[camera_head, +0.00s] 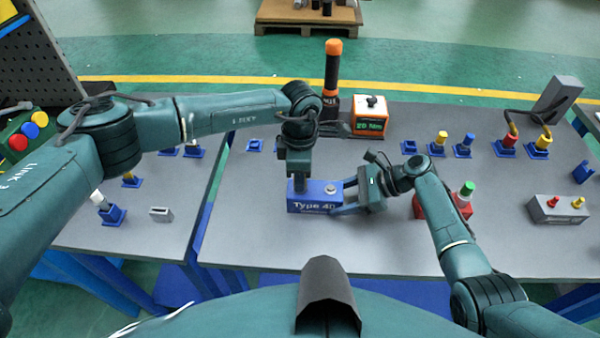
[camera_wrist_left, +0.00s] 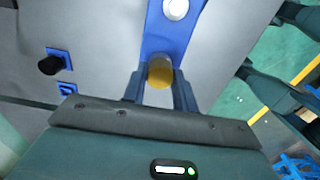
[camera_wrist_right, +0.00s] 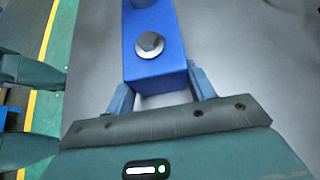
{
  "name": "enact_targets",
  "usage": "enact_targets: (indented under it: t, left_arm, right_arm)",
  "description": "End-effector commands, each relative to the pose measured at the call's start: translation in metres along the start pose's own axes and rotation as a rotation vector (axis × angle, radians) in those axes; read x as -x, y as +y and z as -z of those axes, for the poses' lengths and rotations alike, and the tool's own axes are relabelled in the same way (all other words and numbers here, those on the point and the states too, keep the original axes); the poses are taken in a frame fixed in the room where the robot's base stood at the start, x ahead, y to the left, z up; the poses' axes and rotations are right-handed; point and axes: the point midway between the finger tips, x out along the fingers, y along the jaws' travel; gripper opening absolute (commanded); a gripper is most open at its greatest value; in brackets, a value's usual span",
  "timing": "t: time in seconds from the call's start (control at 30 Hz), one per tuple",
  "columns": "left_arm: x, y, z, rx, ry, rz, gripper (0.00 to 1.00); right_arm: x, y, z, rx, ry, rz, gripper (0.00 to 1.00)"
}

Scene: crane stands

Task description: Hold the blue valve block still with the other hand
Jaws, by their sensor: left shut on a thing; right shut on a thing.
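The blue valve block (camera_head: 312,204), marked "Type 40", stands on the grey table near its front edge. My left gripper (camera_head: 300,182) comes down from above on the block's left part. In the left wrist view it is shut on a brass-coloured round fitting (camera_wrist_left: 160,72) on top of the block (camera_wrist_left: 168,40). My right gripper (camera_head: 342,198) reaches in from the right and is shut on the block's right end. In the right wrist view its fingers lie on either side of the block (camera_wrist_right: 155,68), near a silver round cap (camera_wrist_right: 150,44). The fitting is hidden in the head view.
Behind the block stand an orange-and-black tool (camera_head: 332,75) and an orange box reading "25 Nm" (camera_head: 369,118). A red block with a green-topped part (camera_head: 465,193) is close behind my right arm. A grey block with knobs (camera_head: 556,208) is at right. The front table strip is clear.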

Motion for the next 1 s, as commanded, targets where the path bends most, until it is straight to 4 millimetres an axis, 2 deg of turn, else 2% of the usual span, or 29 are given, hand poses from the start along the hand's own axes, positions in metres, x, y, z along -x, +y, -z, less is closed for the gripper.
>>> enact_targets:
  t: [0.1,0.2,0.53,0.87,1.0]
  left_arm:
    - [0.0004,0.0003,-0.0001,0.000,0.000,-0.001,0.00]
    - [0.0005,0.0004,-0.0001,-0.036,0.000,-0.001,0.00]
    - [0.0003,0.0004,-0.0003,-0.423,-0.001,-0.002,0.00]
    - [0.0002,0.0004,-0.0003,-0.456,-0.001,-0.002,0.00]
    - [0.0002,0.0004,-0.0003,-0.565,0.000,-0.002,0.00]
  right_arm:
    - [0.0002,-0.0001,0.0001,0.000,0.000,0.000,0.23]
    - [0.0002,-0.0001,0.0001,0.000,0.000,0.000,0.23]
    - [0.0002,0.0000,0.0001,0.000,0.000,0.000,0.23]
    - [0.0001,0.0000,0.0001,0.000,0.000,0.000,0.23]
    - [0.0001,0.0000,0.0001,0.000,0.000,0.000,0.23]
